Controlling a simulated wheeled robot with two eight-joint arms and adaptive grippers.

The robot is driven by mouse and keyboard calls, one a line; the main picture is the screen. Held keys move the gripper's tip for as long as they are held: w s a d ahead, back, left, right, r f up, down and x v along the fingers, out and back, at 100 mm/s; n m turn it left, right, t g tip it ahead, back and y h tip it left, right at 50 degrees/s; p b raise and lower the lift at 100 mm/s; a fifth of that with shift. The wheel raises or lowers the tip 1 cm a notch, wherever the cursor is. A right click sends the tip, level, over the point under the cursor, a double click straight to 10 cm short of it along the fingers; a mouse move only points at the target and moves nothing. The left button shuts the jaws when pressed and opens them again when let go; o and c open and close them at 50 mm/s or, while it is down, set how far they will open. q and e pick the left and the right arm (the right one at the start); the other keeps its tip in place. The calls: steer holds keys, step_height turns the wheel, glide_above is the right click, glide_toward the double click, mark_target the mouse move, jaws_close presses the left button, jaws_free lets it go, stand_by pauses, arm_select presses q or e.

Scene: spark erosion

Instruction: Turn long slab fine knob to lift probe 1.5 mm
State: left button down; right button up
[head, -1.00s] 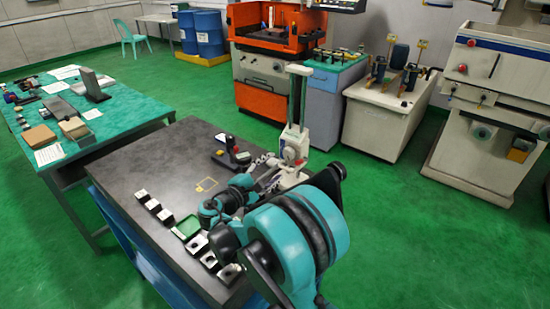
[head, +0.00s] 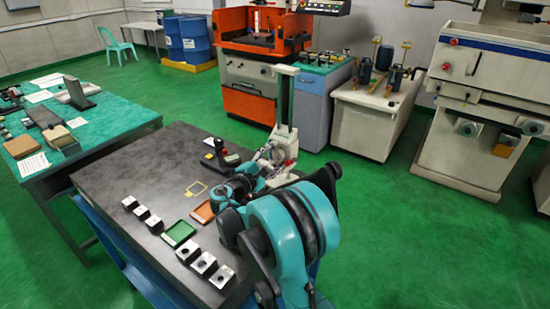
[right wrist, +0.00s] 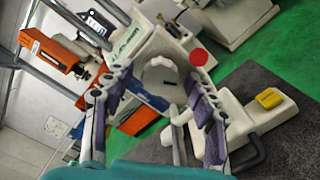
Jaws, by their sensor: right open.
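A white height gauge with an upright column (head: 285,98) stands at the far right corner of the dark surface plate (head: 150,170). My right gripper (head: 263,168) is beside its white carriage, partly hidden behind my own arm. In the right wrist view my right gripper (right wrist: 158,118) is open, with one finger on each side of a pale rounded knob-like part (right wrist: 160,76) with a dark mark. I cannot tell whether the fingers touch it. The probe cannot be made out clearly. My left gripper is not in view.
On the plate are a red-topped device (head: 218,152), a yellow outline (head: 196,189), an orange tray (head: 204,211), a green tray (head: 180,232) and several metal blocks (head: 205,264). A red disc (right wrist: 198,57) and yellow block (right wrist: 268,98) show near the right finger.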

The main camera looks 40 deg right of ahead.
steer(key=c, duration=1.1)
steer(key=shift+m, duration=0.5)
steer(key=shift+c, duration=0.3)
steer(key=o, duration=1.2)
steer(key=shift+c, duration=0.2)
steer(key=shift+a, duration=0.1)
steer(key=v, duration=1.1)
steer(key=shift+s+a, duration=0.2)
steer(key=shift+a, duration=0.15)
